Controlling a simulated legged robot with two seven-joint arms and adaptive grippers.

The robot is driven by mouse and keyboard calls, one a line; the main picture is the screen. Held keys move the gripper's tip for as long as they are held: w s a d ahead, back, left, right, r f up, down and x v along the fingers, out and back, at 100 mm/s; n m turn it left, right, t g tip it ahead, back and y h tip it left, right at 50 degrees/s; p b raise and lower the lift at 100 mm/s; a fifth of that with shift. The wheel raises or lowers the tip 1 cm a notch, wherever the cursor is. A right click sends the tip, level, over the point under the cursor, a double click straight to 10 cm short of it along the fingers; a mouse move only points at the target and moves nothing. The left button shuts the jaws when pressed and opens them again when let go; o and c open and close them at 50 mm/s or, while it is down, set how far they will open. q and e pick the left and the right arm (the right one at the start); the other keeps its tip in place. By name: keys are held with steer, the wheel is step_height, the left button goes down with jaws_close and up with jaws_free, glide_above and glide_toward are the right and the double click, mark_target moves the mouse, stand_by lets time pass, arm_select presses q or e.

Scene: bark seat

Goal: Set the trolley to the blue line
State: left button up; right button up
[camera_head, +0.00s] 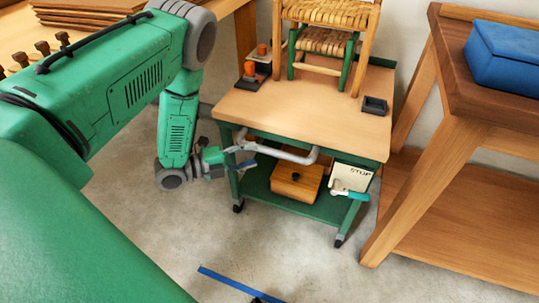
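The trolley (304,108) has a wooden top, a green frame, a lower shelf and dark castors. A grey bent handle (295,155) runs along its near side. My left gripper (250,156) is at the left end of this handle, its fingers apart. I cannot tell whether they touch the bar. The blue line (230,284) lies on the floor in front of the trolley, at the bottom of the view. A small dark thing at the bottom edge cuts into its right end. My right gripper is not in view.
A woven-seat chair (330,12) stands on the trolley. A bench (450,135) with a blue box (505,55) stands close right. The floor in front is clear.

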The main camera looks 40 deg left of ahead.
mark_target(269, 151)
arm_select(q)
steer(key=b+x, duration=0.1)
steer(key=x, duration=0.5)
steer(key=shift+s, duration=0.1)
jaws_close()
